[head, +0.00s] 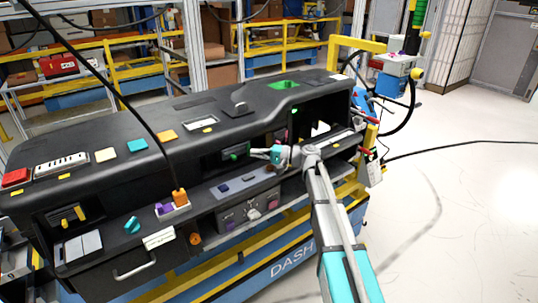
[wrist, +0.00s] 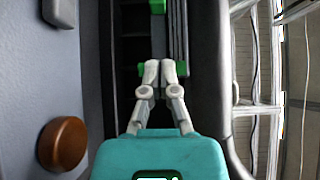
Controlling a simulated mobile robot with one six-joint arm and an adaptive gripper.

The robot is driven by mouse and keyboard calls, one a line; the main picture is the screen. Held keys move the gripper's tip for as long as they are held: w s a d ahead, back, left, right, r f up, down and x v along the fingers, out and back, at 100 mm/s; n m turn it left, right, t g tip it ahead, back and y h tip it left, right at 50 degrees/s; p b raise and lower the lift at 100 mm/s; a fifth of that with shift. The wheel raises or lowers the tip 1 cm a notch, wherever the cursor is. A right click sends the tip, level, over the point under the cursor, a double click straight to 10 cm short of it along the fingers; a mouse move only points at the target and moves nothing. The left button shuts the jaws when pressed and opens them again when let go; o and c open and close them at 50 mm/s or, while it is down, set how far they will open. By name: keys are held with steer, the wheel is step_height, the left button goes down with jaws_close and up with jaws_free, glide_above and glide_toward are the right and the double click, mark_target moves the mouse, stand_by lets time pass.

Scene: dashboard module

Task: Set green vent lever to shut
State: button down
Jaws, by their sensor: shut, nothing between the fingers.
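The green vent lever (head: 236,153) shows in the dark vent opening at the middle of the dashboard's front. In the wrist view a green piece (wrist: 157,6) shows at the top edge, beyond my fingertips, beside grey slats. A smaller green piece (wrist: 141,69) shows just left of my fingertips; I cannot tell which of the two is the lever's handle. My gripper (head: 253,152) is shut and empty, its fingertips pointing left, just right of the lever in the head view. In the wrist view my gripper (wrist: 160,70) lies over the vent opening; contact cannot be told.
A brown round knob (wrist: 62,143) and a grey switch (wrist: 60,12) stand left of my gripper in the wrist view. The dashboard's top edge (wrist: 208,60) runs along the right. A black cable (head: 125,100) hangs across the dashboard's left part.

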mark_target(236, 159)
steer(key=shift+s+a, duration=0.35)
steer(key=shift+a, duration=0.4)
steer(key=shift+s+a, duration=0.35)
steer(key=shift+a, duration=0.35)
steer(key=shift+s+a, duration=0.35)
steer(key=shift+a, duration=0.4)
steer(key=shift+s+a, duration=0.8)
steer(key=shift+a, duration=0.35)
steer(key=shift+w+d, duration=0.1)
steer(key=shift+d, duration=0.05)
steer(key=shift+w+d, duration=0.55)
steer(key=shift+d, duration=0.15)
steer(key=shift+w+d, duration=0.3)
steer(key=shift+d, duration=0.2)
steer(key=shift+w+d, duration=0.3)
steer(key=shift+d, duration=0.2)
steer(key=d, duration=0.3)
steer(key=s+d, duration=0.1)
steer(key=d, duration=0.2)
steer(key=s+d, duration=0.1)
steer(key=d, duration=0.2)
steer(key=shift+d, duration=0.3)
steer(key=shift+s, duration=0.1)
